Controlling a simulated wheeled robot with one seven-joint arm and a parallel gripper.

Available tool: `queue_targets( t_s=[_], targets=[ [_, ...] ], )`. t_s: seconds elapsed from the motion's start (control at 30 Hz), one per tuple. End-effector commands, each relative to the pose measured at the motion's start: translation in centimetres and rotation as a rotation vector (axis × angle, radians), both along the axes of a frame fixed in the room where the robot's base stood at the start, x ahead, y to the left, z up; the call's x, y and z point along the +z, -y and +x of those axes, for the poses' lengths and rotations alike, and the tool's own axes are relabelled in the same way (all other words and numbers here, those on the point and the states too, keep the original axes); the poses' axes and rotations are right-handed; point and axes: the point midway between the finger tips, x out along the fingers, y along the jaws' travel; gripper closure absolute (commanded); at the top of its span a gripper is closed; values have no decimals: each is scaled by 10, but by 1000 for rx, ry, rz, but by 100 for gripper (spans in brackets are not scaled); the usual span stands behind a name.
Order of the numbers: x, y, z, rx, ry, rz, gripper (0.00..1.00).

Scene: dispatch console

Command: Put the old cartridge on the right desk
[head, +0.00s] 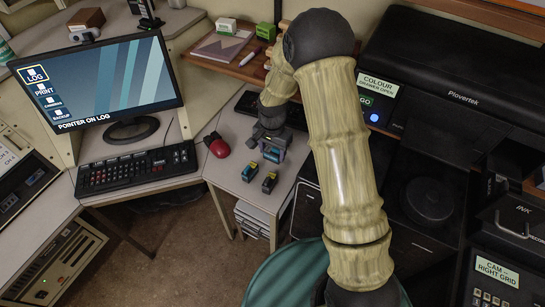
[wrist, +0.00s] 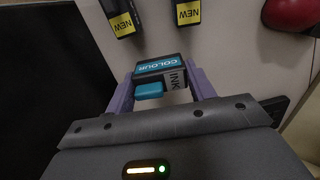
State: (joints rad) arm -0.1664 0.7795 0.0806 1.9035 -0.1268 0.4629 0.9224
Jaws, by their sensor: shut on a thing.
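The gripper is low over the light top of the right desk (head: 228,178). I cannot tell whether the cartridge touches the desk. Two dark cartridges with yellow NEW labels, one at the left (wrist: 122,22) and one at the right (wrist: 187,12), are on the desk close by, apart from the held one.
A red mouse (head: 217,146) lies to the left of the gripper, beside the black keyboard (head: 137,168). A monitor (head: 100,86) stands at the left. The black printer (head: 458,85), labelled COLOUR DRAWER OPEN, is at the right. Bare desk shows in front of the mouse.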

Motion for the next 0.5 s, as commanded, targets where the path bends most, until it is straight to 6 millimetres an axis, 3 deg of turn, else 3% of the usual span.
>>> queue_targets(
  t_s=[0.33, 0.5],
  targets=[
    [-34, 0, 0, 0, -2, 0, 69],
    [-37, 0, 0, 0, 0, 0, 69]
  ],
)
